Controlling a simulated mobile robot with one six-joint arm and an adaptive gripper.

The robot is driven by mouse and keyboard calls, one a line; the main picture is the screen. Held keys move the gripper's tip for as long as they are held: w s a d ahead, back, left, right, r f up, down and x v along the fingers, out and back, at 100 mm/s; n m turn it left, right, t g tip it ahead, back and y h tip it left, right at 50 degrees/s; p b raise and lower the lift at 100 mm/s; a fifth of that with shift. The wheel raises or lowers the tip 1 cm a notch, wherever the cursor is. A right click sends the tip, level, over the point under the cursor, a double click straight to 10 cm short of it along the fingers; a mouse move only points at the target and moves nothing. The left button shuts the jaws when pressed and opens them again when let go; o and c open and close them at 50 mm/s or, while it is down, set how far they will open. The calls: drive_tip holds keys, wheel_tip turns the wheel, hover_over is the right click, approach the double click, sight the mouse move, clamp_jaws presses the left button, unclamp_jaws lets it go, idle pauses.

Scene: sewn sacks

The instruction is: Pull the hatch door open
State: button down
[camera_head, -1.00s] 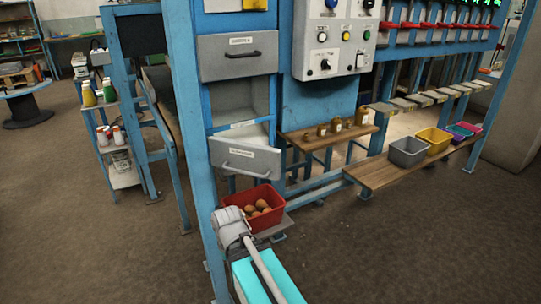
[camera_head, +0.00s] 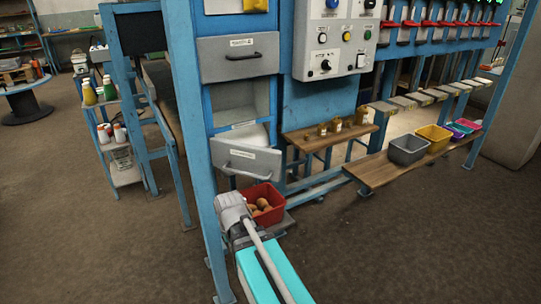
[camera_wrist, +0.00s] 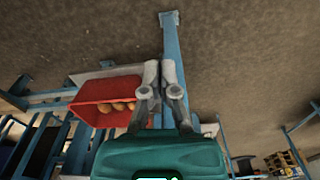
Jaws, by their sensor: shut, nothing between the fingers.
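Two grey fronts with dark or grey bar handles are set in the blue frame: an upper one (camera_head: 238,58) that sits flush, and a lower one (camera_head: 262,162) that leans outward below an open bay. Which of them is the hatch door I cannot tell for certain. My gripper (camera_wrist: 160,72) is shut and empty in the wrist view, its grey fingers close together. Neither front shows clearly in that view. In the head view my arm is low, in front of the frame and below the lower front; my fingers cannot be made out there.
A red crate (camera_head: 272,190) with round brown items stands just below the lower front, close to my arm; it also shows in the wrist view (camera_wrist: 86,106). A blue post (camera_head: 204,235) stands left of my arm. A bench (camera_head: 378,178) holds coloured bins. Floor at right is clear.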

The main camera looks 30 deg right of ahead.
drive_tip(key=w+d+r+m+t+p, duration=0.1)
drive_tip(key=w+d+r+p, duration=0.5)
drive_tip(key=d+r, duration=0.1)
drive_tip(key=w+d+r+m+h+p, duration=0.1)
drive_tip(key=w+d+r+m+p, duration=0.1)
drive_tip(key=w+d+r+p, duration=0.4)
drive_tip(key=w+d+r+m+t+p, duration=0.1)
drive_tip(key=w+d+r+p, duration=0.5)
drive_tip(key=d+r+p, duration=0.2)
drive_tip(key=shift+w+d+r+m+t+h, duration=0.1)
drive_tip(key=shift+d+r+m+t+h, duration=0.2)
drive_tip(key=shift+r, duration=0.3)
drive_tip(key=shift+w+d+r+p, duration=0.25)
drive_tip(key=shift+d+r+p, duration=0.1)
drive_tip(key=shift+d, duration=0.15)
drive_tip(key=shift+f, duration=0.15)
